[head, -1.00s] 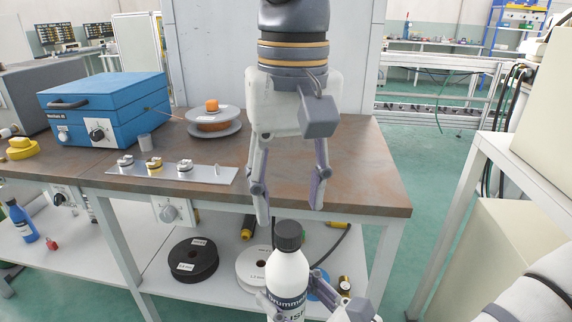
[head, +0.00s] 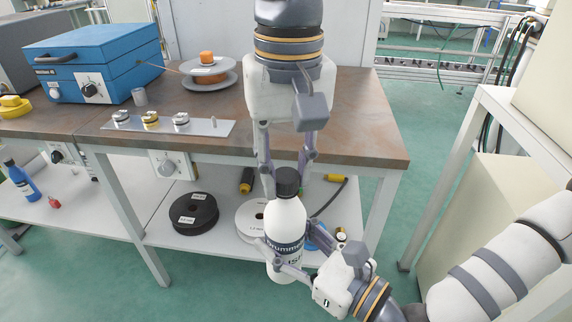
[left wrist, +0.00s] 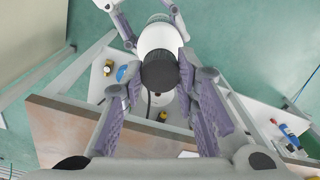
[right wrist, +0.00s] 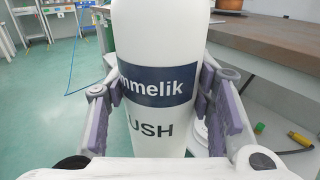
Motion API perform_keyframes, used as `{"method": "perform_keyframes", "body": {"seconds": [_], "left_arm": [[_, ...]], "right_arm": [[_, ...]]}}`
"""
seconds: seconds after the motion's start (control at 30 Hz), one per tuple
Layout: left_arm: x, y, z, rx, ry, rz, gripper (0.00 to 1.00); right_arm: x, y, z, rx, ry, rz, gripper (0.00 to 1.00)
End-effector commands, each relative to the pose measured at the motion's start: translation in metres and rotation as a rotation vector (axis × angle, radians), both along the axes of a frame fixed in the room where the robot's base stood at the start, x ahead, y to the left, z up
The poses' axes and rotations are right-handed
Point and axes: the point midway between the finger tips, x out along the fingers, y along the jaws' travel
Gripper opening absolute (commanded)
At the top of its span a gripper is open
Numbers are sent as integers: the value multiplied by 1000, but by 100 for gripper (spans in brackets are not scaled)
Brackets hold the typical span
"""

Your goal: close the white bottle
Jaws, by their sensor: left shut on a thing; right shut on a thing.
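The white bottle (head: 285,222) stands upright in the head view, with a dark blue label and a dark cap (head: 288,180) seated on its neck. My right gripper (head: 284,248) is shut on the bottle body from the lower right. In the right wrist view the label of the bottle (right wrist: 157,88) shows between its fingers. My left gripper (head: 286,186) points down from above and is shut on the cap, one finger on each side. In the left wrist view the cap (left wrist: 160,72) shows between its purple-padded fingers. How tightly the cap sits is hidden.
The brown workbench (head: 350,130) is just behind the bottle, with a blue box (head: 95,62) and a spool (head: 208,72) on it. A lower shelf holds a black reel (head: 194,213). A grey frame (head: 440,190) stands at right. The floor between is free.

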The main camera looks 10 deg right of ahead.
Motion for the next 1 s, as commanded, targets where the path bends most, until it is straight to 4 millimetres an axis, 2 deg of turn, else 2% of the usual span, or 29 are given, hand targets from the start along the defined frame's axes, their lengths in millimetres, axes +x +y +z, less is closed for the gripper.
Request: {"method": "perform_keyframes", "body": {"seconds": [0.07,0.13,0.4,0.5,0.57,0.7,0.73,0.83,1.0], "left_arm": [[0,0,0,2,-1,-83,0],[0,0,1,6,1,-248,0],[0,0,0,16,16,-1177,0],[0,0,-1,19,21,-1441,0],[0,0,-1,22,22,-1553,0],[0,0,-1,22,22,-1556,0],[0,0,-1,22,22,-1556,30],[0,0,-1,22,22,-1555,51],[0,0,-1,21,22,-1554,51]], "right_arm": [[0,0,1,1,-2,-1,0],[0,0,1,1,-2,-1,0],[0,0,1,1,-2,-1,0],[0,0,1,1,-2,-1,0],[0,0,1,1,-2,-1,0],[0,0,1,1,-2,-1,0],[0,0,1,1,-2,-1,0],[0,0,1,1,-2,-1,0],[0,0,1,1,-2,-1,0]]}}
